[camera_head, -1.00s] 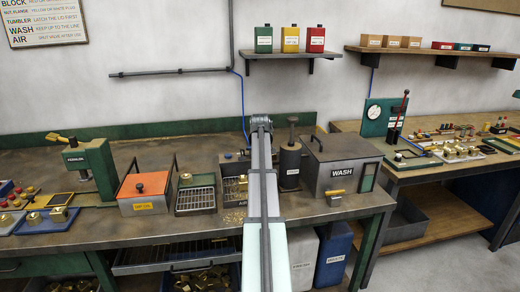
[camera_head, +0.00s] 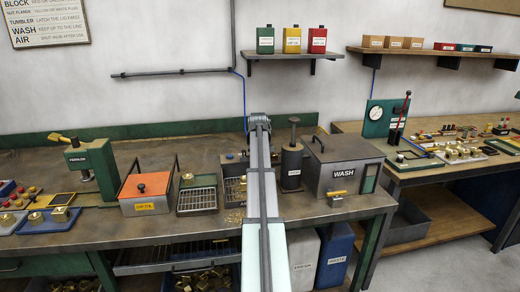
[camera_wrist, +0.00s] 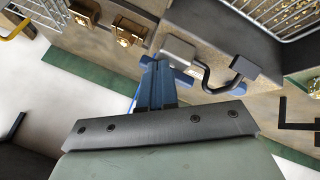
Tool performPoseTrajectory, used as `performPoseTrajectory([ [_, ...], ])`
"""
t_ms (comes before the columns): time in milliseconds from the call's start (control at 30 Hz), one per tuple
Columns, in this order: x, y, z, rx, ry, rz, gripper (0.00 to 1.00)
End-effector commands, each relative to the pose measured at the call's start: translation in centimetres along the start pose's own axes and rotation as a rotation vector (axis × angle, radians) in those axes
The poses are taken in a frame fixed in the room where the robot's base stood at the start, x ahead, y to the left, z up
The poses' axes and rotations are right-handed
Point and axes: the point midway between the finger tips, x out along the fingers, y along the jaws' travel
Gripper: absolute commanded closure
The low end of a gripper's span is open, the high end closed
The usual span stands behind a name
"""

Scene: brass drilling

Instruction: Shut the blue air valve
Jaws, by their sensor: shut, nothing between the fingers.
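In the head view, my arm reaches over the bench and hides most of the air station (camera_head: 236,165). A small blue part there, possibly the air valve (camera_head: 230,156), shows just left of the arm. My gripper's fingers are hidden in that view. In the wrist view, my gripper (camera_wrist: 157,62) is shut and empty, its two dark blue fingers side by side. A lighter blue bar, seemingly the valve handle (camera_wrist: 184,72), shows at the fingertips beside a grey block (camera_wrist: 178,50). I cannot tell whether the fingers touch it.
A dark bent pipe (camera_wrist: 215,86) lies right of the fingertips in the wrist view. In the head view, a dark cylinder (camera_head: 291,168) and the WASH box (camera_head: 343,170) stand right of my arm. A wire rack (camera_head: 197,199) and an orange-lidded box (camera_head: 146,190) stand left.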

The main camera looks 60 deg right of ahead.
Motion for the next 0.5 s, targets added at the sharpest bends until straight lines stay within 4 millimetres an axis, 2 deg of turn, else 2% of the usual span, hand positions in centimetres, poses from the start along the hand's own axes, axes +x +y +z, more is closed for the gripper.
performPoseTrajectory([
  [500, -7.0, 3.7, 2.2, 0.001, -0.011, 0.002, 1.00],
])
